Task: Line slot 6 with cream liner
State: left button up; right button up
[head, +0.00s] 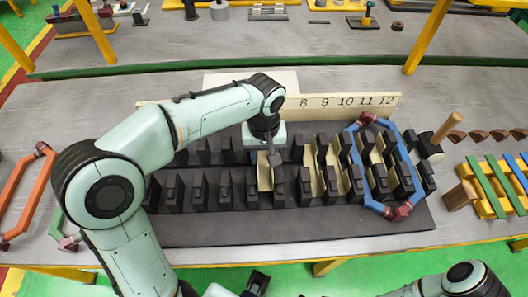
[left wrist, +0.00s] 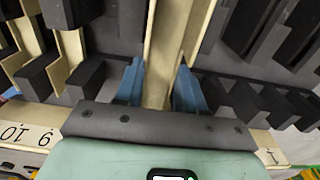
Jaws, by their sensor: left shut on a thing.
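My left gripper (head: 266,150) reaches down over the middle of the black stator block (head: 290,226) in the head view. It is shut on a cream liner (head: 265,172), which stands upright between black teeth, low in a slot. In the left wrist view the blue fingertips (left wrist: 158,88) pinch the liner (left wrist: 160,50) from both sides. The number above this slot is hidden behind my arm, so I cannot read it. Whether the liner is fully seated is hard to tell.
Cream liners (head: 329,172) sit in several slots to the right. A blue coil (head: 365,190) lies around teeth at the right end. The number strip (head: 345,102) shows 8 to 12. An orange coil (head: 22,190) lies far left. A yellow rack (head: 497,188) stands far right.

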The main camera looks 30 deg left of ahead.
aim_at(264, 161)
pick_arm(q)
jog(key=shift+f+b, duration=1.4)
jog(key=shift+f, duration=0.8)
jog(key=shift+f+b, duration=0.3)
jog(key=shift+f, duration=0.3)
jog(key=o, duration=0.9)
jog(key=shift+r, duration=0.15)
jog(key=shift+r+p, duration=0.7)
jog(key=shift+p, duration=0.05)
